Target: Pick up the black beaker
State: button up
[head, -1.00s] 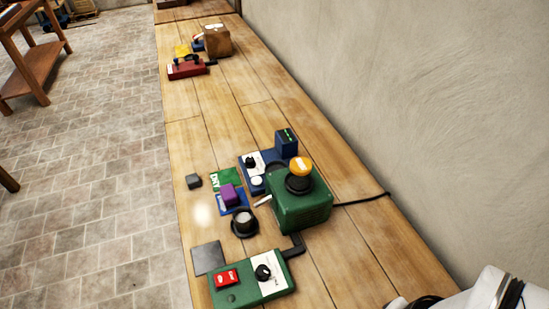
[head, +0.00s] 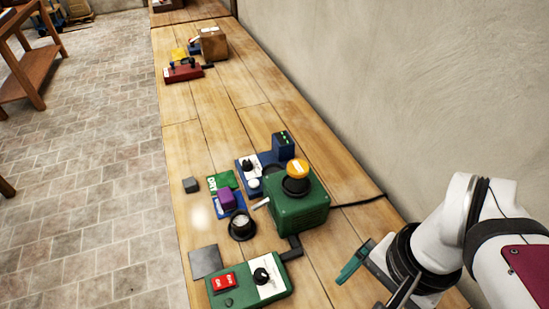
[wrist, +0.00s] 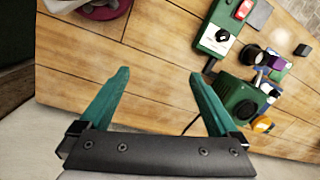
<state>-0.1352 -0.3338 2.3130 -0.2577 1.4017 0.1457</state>
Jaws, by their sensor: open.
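The black beaker (head: 242,226) stands on the wooden bench, with a wide dark base or rim and a pale grey interior. It is left of the green box with the orange knob. In the wrist view the beaker (wrist: 253,54) is at the upper right, beyond the right finger. My gripper (wrist: 160,76) has its two teal fingers spread apart with only bare wood between them. In the head view the gripper is at the lower right, well to the right of the beaker, and one teal finger shows clearly.
A green box with an orange knob (head: 300,205) stands right beside the beaker. A green control box with red buttons (head: 245,284) is in front, with a grey plate (head: 205,262) behind it. A purple block (head: 227,197) and cards lie behind the beaker. The wall borders the bench.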

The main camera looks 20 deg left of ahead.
jog(key=w+a+r, duration=0.1)
jog(key=w+a, duration=0.5)
jog(key=w, duration=0.1)
jog(key=h, duration=0.2)
send_over(240, 219)
jog(key=s+d, duration=0.2)
notch_tip(240, 219, down, 8)
jog(key=shift+n, duration=0.4)
jog(key=f, duration=1.5)
jog(key=shift+w+a, duration=0.15)
jog(key=shift+a, duration=0.15)
grip_shut()
jog(key=shift+r, duration=0.1)
